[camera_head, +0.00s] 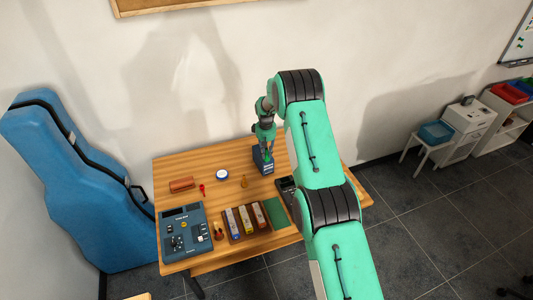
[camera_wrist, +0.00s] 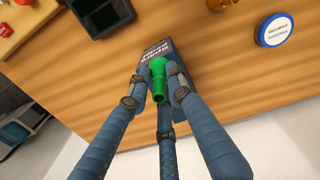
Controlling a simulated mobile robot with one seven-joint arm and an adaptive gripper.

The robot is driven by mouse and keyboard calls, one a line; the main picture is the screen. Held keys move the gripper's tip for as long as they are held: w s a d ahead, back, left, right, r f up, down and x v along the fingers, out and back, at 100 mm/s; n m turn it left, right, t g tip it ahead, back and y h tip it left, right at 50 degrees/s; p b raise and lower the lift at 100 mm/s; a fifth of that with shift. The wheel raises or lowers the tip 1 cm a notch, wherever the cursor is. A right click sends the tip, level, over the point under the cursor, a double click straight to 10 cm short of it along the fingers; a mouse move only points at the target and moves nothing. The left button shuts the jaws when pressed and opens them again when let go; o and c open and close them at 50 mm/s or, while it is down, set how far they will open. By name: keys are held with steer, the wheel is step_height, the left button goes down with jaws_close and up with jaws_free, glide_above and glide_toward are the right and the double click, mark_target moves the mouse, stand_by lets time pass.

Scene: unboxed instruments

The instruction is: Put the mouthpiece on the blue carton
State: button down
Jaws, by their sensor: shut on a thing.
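The mouthpiece (camera_wrist: 159,80) is a small green tube with a flared end, held between the fingers of my gripper (camera_wrist: 158,84) in the wrist view. My gripper is shut on it. The blue carton (camera_wrist: 155,47) is a dark blue box with pale lettering, directly behind the mouthpiece in the wrist view. In the head view the carton (camera_head: 263,164) stands at the back of the wooden table, with my gripper (camera_head: 266,148) just over it. The mouthpiece is hard to make out there. I cannot tell whether the mouthpiece touches the carton.
A round blue-and-white tin (camera_head: 222,174), an amber item (camera_head: 244,182), a red item (camera_head: 202,189) and a brown case (camera_head: 181,184) lie left of the carton. A control box (camera_head: 184,232), several small boxes, a green cloth (camera_head: 277,212) and a dark device (camera_head: 286,188) fill the front.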

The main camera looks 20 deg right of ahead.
steer(key=shift+f, duration=0.15)
steer(key=c, duration=1.6)
jaws_free()
steer(key=shift+o, duration=0.2)
steer(key=shift+r, duration=0.25)
steer(key=shift+a+r+b, duration=0.15)
steer(key=shift+r+b, duration=0.55)
steer(key=shift+r, duration=5.2)
steer(key=shift+s+r, duration=0.1)
steer(key=shift+r, duration=0.05)
